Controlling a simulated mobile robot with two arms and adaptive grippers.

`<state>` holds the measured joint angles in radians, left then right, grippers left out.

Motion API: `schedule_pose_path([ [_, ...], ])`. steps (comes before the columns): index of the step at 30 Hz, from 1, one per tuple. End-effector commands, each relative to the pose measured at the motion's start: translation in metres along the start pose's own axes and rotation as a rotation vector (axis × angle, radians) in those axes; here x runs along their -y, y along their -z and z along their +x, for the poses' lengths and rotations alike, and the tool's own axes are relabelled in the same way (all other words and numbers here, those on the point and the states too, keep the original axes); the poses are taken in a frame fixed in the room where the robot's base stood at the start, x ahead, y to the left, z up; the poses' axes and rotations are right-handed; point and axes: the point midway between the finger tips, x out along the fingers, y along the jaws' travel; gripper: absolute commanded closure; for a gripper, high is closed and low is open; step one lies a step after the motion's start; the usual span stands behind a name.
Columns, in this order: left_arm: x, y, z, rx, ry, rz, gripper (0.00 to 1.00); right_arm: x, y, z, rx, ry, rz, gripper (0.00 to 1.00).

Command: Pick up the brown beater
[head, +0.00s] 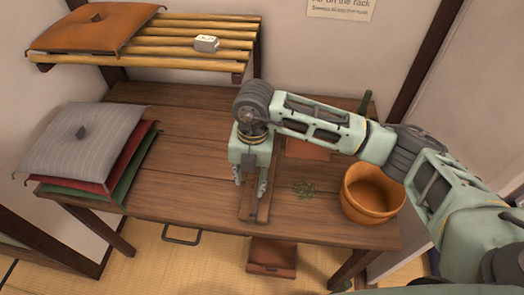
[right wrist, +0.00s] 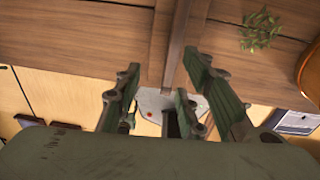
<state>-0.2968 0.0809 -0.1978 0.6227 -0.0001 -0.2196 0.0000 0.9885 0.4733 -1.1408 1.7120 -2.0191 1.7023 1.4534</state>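The brown beater (head: 262,207) is a long, narrow wooden piece lying on the brown table, its end near the front edge; my right gripper hides its upper part in the head view. My right gripper (head: 251,185) points down over it, with a finger on either side. In the right wrist view the beater (right wrist: 180,45) runs between the two spread fingers of the gripper (right wrist: 168,88). The fingers look open and clear of its sides; I cannot tell the height gap. My left gripper is not in view.
An orange-brown pot (head: 371,195) and green sprigs (head: 305,188) are right of the gripper. Stacked cushions (head: 85,140) fill the table's left. A slatted rack (head: 160,45) behind holds an orange cushion (head: 95,28) and white block (head: 206,43). The table between cushions and gripper is clear.

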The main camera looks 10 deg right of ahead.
Motion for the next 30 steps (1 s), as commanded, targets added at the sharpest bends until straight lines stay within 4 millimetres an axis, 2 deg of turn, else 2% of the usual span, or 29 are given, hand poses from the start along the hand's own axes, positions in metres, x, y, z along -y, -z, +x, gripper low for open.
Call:
schedule_pose_path([
  [2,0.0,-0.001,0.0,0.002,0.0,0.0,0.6,0.011,-0.01,-0.002,0.03,0.045,0.02,0.63],
  [5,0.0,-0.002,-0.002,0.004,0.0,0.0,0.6,0.016,-0.014,0.004,0.042,0.068,0.032,0.63],
  [21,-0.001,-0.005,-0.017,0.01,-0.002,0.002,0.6,0.02,-0.019,0.07,0.04,0.063,0.029,0.63],
  [29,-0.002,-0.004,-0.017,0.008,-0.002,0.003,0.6,0.02,-0.019,0.074,0.041,0.062,0.028,0.63],
  [30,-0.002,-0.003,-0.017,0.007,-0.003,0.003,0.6,0.02,-0.019,0.074,0.041,0.062,0.028,0.67],
])
